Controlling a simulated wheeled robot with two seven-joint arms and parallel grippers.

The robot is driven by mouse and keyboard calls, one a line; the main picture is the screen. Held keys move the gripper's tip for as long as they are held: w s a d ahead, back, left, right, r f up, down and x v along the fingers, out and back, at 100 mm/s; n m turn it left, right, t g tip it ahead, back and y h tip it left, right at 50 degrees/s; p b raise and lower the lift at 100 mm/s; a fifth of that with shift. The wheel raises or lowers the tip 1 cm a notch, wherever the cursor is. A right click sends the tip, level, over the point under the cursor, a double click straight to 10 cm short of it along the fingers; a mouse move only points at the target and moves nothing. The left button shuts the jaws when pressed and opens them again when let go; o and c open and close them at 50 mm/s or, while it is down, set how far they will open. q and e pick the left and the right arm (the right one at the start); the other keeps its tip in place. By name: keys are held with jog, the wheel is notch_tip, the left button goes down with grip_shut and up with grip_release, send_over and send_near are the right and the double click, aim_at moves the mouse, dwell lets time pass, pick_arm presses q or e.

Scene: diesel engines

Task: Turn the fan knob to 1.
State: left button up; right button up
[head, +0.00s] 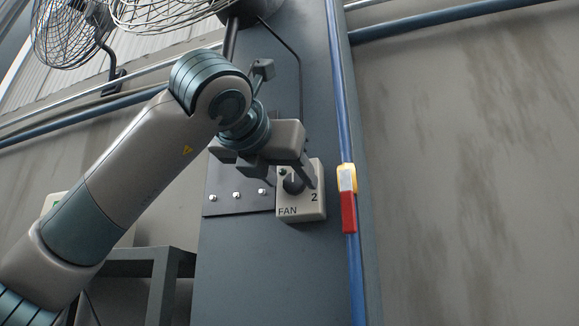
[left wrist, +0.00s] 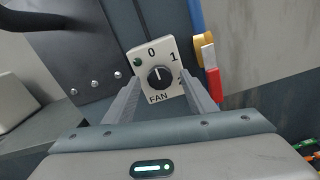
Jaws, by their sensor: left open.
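The fan knob (head: 293,185) is a dark round knob on a pale switch box (head: 300,207) marked FAN, fixed to a grey-blue column. In the left wrist view the knob (left wrist: 160,77) shows with the marks 0, 1 and part of the 2 around it. Its light pointer line seems to face the 0. A small green lamp sits at the box's upper left. My left gripper (head: 291,178) is open in front of the box. In the left wrist view its fingers (left wrist: 162,84) stand on either side of the knob, apart from it. My right gripper is not in view.
A blue pipe (head: 344,120) runs beside the box, with a red and yellow valve handle (head: 348,200) close on its right. A dark bolted plate (head: 238,188) lies to its left. Wire-caged fans (head: 70,30) hang above. The wall at right is bare.

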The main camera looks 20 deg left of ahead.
pick_arm(q)
jog(key=shift+w, duration=0.45)
jog(key=c, duration=1)
jog(key=shift+c, duration=0.2)
